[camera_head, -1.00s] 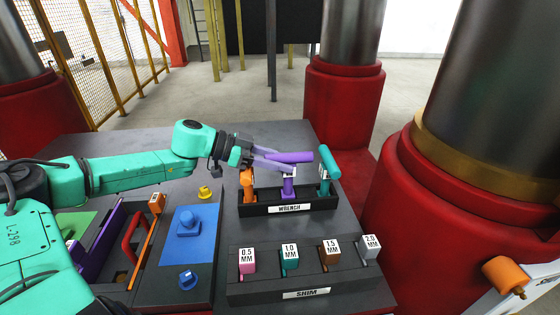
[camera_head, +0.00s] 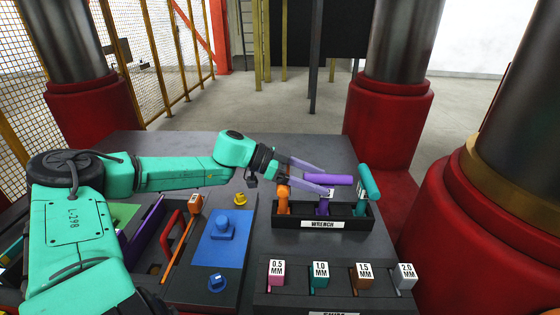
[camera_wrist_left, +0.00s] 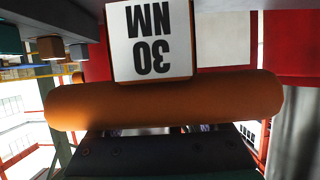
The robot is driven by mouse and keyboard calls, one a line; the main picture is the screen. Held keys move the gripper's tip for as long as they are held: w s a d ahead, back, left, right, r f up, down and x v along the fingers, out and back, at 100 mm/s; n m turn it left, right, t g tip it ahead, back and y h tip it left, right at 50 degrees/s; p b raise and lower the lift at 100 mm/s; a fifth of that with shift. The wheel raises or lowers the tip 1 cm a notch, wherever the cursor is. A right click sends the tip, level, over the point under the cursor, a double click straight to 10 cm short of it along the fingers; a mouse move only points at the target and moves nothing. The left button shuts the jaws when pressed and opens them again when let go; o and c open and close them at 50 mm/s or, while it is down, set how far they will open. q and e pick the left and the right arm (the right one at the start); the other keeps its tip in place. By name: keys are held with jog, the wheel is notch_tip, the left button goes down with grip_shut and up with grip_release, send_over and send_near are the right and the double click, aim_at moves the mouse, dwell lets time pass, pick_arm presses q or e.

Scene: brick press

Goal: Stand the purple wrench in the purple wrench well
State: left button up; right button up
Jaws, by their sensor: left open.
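The purple wrench (camera_head: 328,179) stands upright in the head view, its shaft going down into the middle place of the black wrench rack (camera_head: 355,222). The exact seat of its foot is hidden inside the rack. An orange wrench (camera_head: 283,200) stands to its left and a teal wrench (camera_head: 368,183) to its right. My left gripper (camera_head: 312,178) is open, at the left end of the purple handle; I cannot tell whether it touches. The left wrist view is filled by an orange handle (camera_wrist_left: 165,102) with a 30 NM tag. My right gripper is out of view.
A shim rack with several labelled shims, including a pink one (camera_head: 277,273), stands in front of the wrench rack. A blue block panel (camera_head: 222,245), a yellow knob (camera_head: 240,199) and a red handle (camera_head: 172,233) lie to the left. Red-based columns stand behind and right.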

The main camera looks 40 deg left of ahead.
pick_arm(q)
jog(key=shift+s+a+r+p, duration=0.35)
jog(key=shift+a+r+p, duration=0.25)
jog(key=shift+p, duration=0.15)
jog(key=shift+s+a+r+p, duration=0.2)
jog(key=shift+s+a+p, duration=0.05)
jog(key=shift+a+p, duration=0.15)
jog(key=b+v, duration=0.3)
jog(key=v, duration=0.8)
jog(key=shift+s+f, duration=0.15)
jog(key=shift+f, duration=0.05)
jog(key=shift+a+f, duration=0.1)
